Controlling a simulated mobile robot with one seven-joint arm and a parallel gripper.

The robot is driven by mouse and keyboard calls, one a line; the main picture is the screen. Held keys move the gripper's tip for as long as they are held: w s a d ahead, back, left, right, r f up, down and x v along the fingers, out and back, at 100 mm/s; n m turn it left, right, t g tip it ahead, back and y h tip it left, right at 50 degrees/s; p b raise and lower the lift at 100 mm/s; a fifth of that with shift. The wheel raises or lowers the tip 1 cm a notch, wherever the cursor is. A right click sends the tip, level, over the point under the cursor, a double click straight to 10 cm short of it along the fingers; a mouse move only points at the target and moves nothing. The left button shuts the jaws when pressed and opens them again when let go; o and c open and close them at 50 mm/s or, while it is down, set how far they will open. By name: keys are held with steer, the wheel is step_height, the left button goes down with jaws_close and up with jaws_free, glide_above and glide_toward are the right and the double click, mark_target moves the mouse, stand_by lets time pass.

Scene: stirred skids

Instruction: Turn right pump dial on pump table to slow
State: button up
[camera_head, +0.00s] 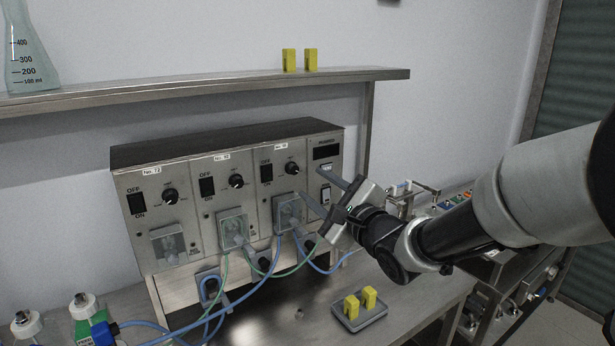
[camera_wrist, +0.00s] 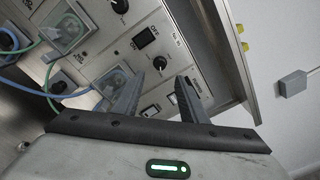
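The pump box (camera_head: 225,190) stands on the metal pump table (camera_head: 410,315). It has three pump sections, each with a switch and a black dial. The right pump dial (camera_head: 292,168) sits beside its OFF/ON switch; its pointer is too small to read. In the wrist view the dial (camera_wrist: 159,63) shows just ahead of the fingertips. My gripper (camera_head: 318,189) is open and empty, its fingers spread, in front of the box to the lower right of the dial. In the wrist view the fingers (camera_wrist: 160,80) point at the panel. I cannot tell whether they touch it.
Blue and green tubes (camera_head: 262,270) loop below the pump heads. A small tray (camera_head: 360,318) with yellow blocks lies on the table. A shelf (camera_head: 200,88) with a flask (camera_head: 28,50) and yellow blocks runs above the box. Bottles (camera_head: 83,308) stand at front left.

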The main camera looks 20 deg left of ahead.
mark_target(295, 171)
steer(key=x, duration=0.9)
steer(key=shift+f, duration=0.1)
jaws_close()
